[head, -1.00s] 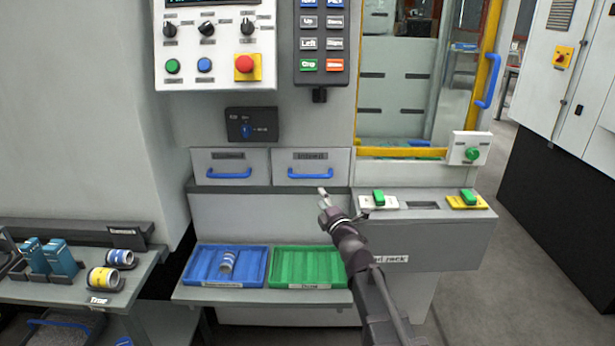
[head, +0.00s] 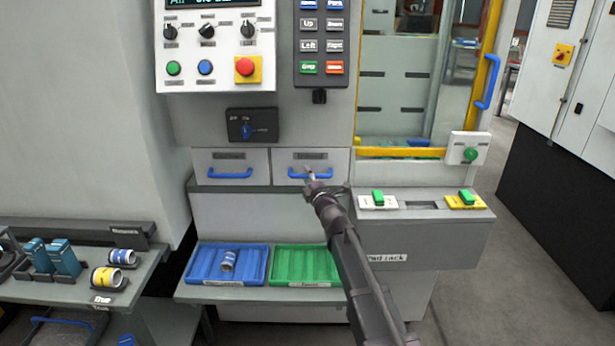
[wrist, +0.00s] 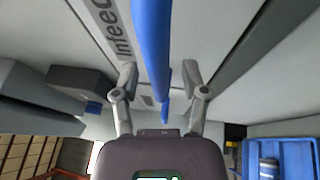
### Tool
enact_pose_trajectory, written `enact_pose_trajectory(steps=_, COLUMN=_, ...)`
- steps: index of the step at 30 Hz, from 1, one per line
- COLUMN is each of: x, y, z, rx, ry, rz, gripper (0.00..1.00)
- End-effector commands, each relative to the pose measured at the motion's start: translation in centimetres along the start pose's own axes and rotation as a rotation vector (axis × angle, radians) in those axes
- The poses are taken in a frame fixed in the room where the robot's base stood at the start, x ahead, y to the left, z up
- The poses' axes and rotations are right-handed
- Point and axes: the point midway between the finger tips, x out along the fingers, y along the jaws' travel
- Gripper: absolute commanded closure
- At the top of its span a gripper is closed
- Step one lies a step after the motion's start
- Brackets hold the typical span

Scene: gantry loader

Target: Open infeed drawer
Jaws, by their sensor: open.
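The infeed drawer (head: 336,161) is the right one of two grey drawers under the control panel. It looks shut. Its blue bar handle (head: 297,176) runs across its front. In the wrist view part of a label (wrist: 115,25) reads "Infee", and the blue handle (wrist: 152,45) crosses the picture lengthwise.
The left drawer (head: 216,160) with its own blue handle is beside it. Below are a blue tray (head: 197,268) with a can (head: 228,261) and an empty green tray (head: 290,264). A ledge with green switches (head: 378,197) juts out at right.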

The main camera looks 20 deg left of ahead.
Motion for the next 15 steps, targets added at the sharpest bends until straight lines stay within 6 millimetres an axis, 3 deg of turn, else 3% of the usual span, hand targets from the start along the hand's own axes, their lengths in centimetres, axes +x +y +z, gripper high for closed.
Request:
enact_pose_trajectory(steps=7, x=0.00, y=0.00, z=-0.02, rx=0.000, ry=0.000, rz=0.000, gripper=0.43)
enact_pose_trajectory(steps=12, x=-0.01, y=0.00, z=-0.02, rx=0.000, ry=0.000, rz=0.000, gripper=0.94)
enact_pose_trajectory(steps=13, x=-0.01, y=0.00, z=-0.02, rx=0.000, ry=0.000, rz=0.000, gripper=1.00)
enact_pose_trajectory(steps=15, x=0.00, y=0.00, z=-0.02, rx=0.000, ry=0.000, rz=0.000, gripper=1.00)
